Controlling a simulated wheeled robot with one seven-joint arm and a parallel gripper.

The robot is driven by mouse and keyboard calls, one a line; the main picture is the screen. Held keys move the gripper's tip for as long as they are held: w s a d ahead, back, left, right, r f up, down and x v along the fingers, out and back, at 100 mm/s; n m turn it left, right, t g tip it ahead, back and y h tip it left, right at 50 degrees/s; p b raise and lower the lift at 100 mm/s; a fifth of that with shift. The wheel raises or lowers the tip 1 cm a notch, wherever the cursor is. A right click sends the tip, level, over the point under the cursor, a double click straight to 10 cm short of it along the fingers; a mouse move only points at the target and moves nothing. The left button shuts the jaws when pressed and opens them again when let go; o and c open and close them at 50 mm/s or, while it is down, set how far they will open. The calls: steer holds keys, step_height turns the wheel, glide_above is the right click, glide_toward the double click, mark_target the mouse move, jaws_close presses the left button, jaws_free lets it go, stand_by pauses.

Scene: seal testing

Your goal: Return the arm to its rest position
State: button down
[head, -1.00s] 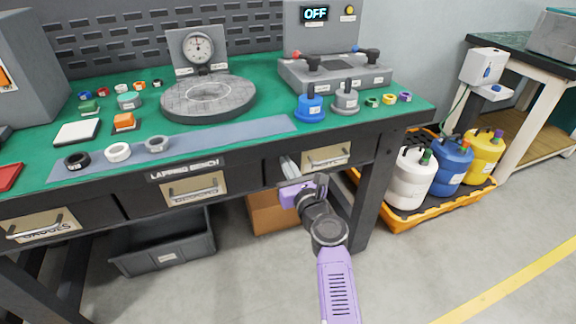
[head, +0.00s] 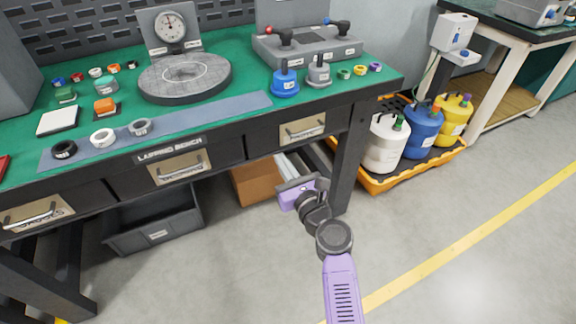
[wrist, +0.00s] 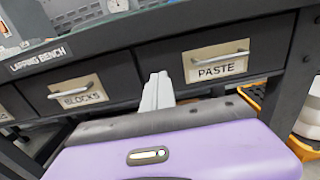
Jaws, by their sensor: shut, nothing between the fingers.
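My arm reaches up from the bottom of the head view, and its purple wrist shows in front of the bench. My gripper (head: 283,164) has pale grey fingers, shut with nothing between them. It is below and in front of the right-hand drawer and touches nothing that I can see. In the wrist view the shut gripper (wrist: 157,88) points at the bench front, just left of the drawer labelled PASTE (wrist: 215,62). The drawer also shows in the head view (head: 287,133), and it looks closed.
The green lapping bench (head: 215,45) carries a round plate (head: 185,78), rings and blocks. A grey bin (head: 155,235) and a cardboard box (head: 252,184) are underneath. An orange tray (head: 377,186) with jugs stands right of the bench leg. The floor in front is clear.

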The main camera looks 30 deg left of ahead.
steer(key=v, duration=0.3)
steer(key=shift+s+d+p, duration=0.15)
steer(key=shift+p, duration=0.25)
